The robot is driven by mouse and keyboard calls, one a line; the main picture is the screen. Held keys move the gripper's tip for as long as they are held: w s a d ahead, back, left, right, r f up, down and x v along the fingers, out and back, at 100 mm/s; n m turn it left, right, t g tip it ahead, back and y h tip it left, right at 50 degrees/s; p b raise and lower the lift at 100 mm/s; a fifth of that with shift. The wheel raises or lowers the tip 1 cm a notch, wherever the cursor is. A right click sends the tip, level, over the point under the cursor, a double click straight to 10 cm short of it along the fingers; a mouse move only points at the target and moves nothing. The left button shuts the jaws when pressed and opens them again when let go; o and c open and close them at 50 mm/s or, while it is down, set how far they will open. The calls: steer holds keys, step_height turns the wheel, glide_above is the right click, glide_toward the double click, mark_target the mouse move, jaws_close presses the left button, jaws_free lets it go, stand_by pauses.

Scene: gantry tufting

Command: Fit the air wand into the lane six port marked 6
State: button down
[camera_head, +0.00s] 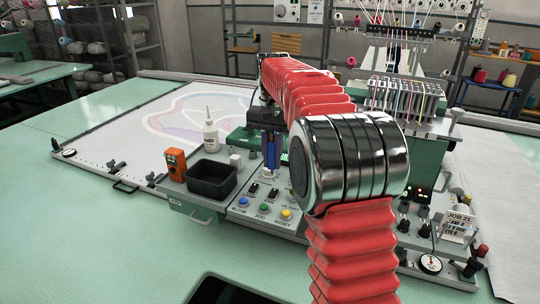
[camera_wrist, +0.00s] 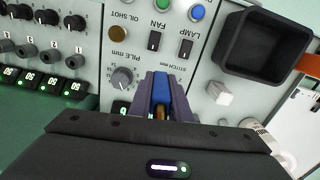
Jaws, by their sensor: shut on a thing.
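The blue air wand (camera_wrist: 165,92) is pinched between the two greyish-purple fingers of my gripper (camera_wrist: 161,84); a brass-coloured part shows beside it. In the head view my gripper (camera_head: 269,168) points down over the control console, with the blue wand (camera_head: 270,155) between its fingers, roughly upright. Whether the wand's tip touches the panel cannot be told. The lane six port marked 6 cannot be made out in either view. Upside-down numbered knobs (camera_wrist: 50,55) show at the left of the wrist view.
The console holds a black bin (camera_head: 212,178), an orange device (camera_head: 176,164), a white bottle (camera_head: 210,130) and coloured buttons (camera_head: 264,209). The bin (camera_wrist: 262,43) is also in the wrist view. A yarn rack (camera_head: 402,98) stands at right; my arm hides part of the console.

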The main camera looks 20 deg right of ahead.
steer(key=s+d+r+m, duration=0.2)
steer(key=s+d, duration=0.9)
steer(key=s, duration=0.3)
steer(key=s+d+r+m, duration=0.2)
steer(key=s+d+r, duration=0.1)
steer(key=s+d, duration=0.9)
steer(key=s, duration=0.2)
steer(key=shift+s+d, duration=0.3)
steer(key=shift+s, duration=0.1)
steer(key=shift+s, duration=0.1)
